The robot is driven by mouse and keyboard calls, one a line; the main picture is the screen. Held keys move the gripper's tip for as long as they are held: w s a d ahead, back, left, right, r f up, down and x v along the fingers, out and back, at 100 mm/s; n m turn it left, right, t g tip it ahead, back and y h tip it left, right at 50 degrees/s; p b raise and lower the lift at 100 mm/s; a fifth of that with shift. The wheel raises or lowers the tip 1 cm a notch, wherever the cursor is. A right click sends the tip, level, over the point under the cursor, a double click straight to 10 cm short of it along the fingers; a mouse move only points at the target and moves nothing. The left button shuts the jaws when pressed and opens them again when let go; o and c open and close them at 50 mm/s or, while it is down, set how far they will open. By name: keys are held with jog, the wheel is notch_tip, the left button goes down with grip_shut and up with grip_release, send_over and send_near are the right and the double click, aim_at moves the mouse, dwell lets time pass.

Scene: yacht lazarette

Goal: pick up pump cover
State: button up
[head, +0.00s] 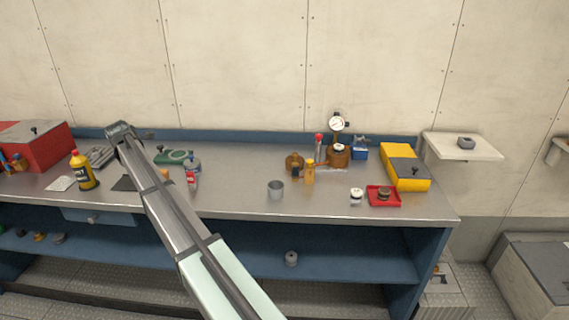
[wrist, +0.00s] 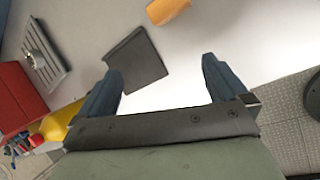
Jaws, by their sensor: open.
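I cannot tell for sure which thing is the pump cover. A flat dark square plate (wrist: 136,60) lies on the bench in the wrist view, just beyond and left of my gripper. In the head view the plate (head: 124,183) is partly hidden behind my arm. A green piece with a dark knob (head: 175,156) lies behind my arm on the bench. A round brown piece (head: 383,193) sits in a small red tray (head: 372,203) at the right. My gripper (wrist: 160,78) is open, with nothing between its fingers; I cannot make out its fingers in the head view.
A yellow bottle (head: 83,174), a grey slotted tray (head: 99,157) and a red box (head: 40,145) stand at the left. A grey cup (head: 275,189), a gauge (head: 337,123) and a yellow box (head: 405,170) are farther right. The front-middle of the bench is mostly clear.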

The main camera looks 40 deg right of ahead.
jog(key=s+d+r+m+g, duration=0.1)
jog(key=s+d, duration=0.2)
jog(key=d, duration=1.2)
jog(key=m+g, duration=0.3)
jog(key=g, duration=0.1)
send_near(294, 153)
jog(key=shift+y, duration=0.3)
jog(key=f, duration=0.2)
jog(key=d+f, duration=0.1)
jog(key=f, duration=0.4)
jog(key=shift+s+d+f, duration=0.1)
jog(key=shift+d+f, duration=0.1)
jog(key=shift+d, duration=0.1)
jog(key=shift+s+d+f, duration=0.1)
jog(key=shift+d+f, duration=0.1)
jog(key=shift+f, duration=1.05)
jog(key=shift+s+d+f, duration=0.1)
jog(key=shift+d+f, duration=0.1)
jog(key=shift+f, duration=1.1)
